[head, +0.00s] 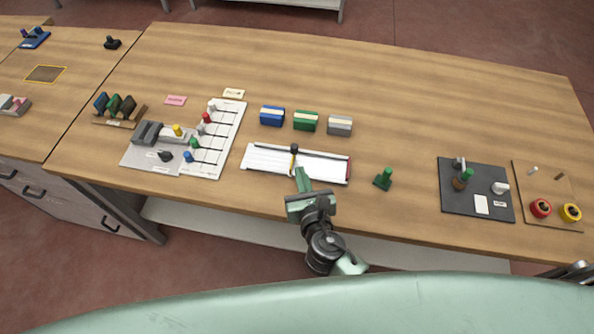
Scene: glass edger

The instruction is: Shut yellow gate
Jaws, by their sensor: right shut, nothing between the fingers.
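A white panel (232,130) on the left of the bench has dark lines across it and a column of coloured knobs. The yellow knob (178,130) stands further left than the white, red, green and blue knobs, over a grey block. It appears to be the yellow gate's handle, but the gate itself is too small to make out. My right gripper (301,174) is shut and empty. It is at the bench's front, by the white tray, well right of the yellow knob. My left gripper is out of view.
A white tray (262,161) with a black-knobbed bar lies beyond my right gripper. Blue, green and grey blocks (306,121) stand behind it. A green peg (383,179) stands to the right. A dark panel (452,203) lies further right. The back of the bench is clear.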

